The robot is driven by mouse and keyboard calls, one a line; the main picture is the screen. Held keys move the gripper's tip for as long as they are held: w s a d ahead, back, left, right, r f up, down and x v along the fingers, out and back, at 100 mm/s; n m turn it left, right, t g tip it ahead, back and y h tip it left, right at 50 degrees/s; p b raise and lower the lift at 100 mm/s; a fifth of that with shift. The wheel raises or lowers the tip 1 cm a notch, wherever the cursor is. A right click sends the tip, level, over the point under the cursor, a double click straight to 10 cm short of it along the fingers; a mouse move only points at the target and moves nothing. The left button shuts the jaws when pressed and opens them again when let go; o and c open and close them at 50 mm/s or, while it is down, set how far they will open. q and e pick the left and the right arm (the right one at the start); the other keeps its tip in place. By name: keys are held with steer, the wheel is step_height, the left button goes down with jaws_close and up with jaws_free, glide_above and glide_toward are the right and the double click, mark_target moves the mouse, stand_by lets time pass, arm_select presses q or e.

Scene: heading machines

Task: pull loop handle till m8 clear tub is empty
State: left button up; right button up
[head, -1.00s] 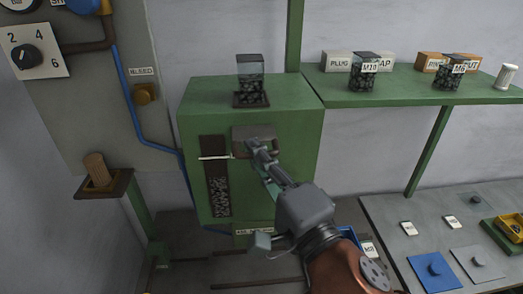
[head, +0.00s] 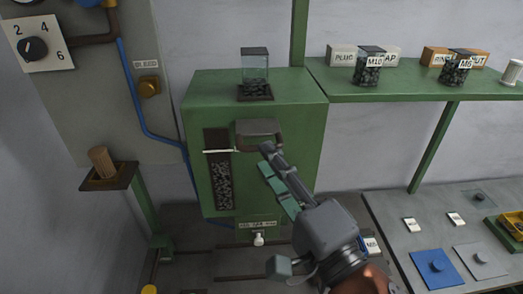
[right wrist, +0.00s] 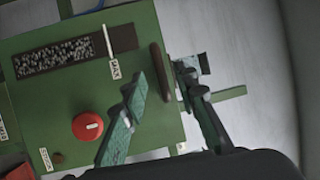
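The clear tub (head: 255,66) stands upright on top of the green machine (head: 235,115). Its upper part looks clear, with dark contents low at its base. No M8 marking is readable on it. The loop handle (head: 270,140) is on the machine's front, and it shows as a dark bar in the right wrist view (right wrist: 160,72). My right gripper (head: 266,157) is just in front of and below the handle. In the right wrist view its fingers (right wrist: 165,80) are apart, with the bar between or just beyond their tips; contact cannot be told. My left gripper is not in view.
A window (head: 219,180) on the machine shows dark pieces near a white MAX marker (right wrist: 109,55). A red knob (right wrist: 88,126) is beside my right gripper. The green shelf (head: 420,93) holds other tubs, M10 (head: 369,72) and M6 (head: 455,70). A work table (head: 395,225) is right.

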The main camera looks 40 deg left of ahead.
steer(key=shift+v, duration=1.65)
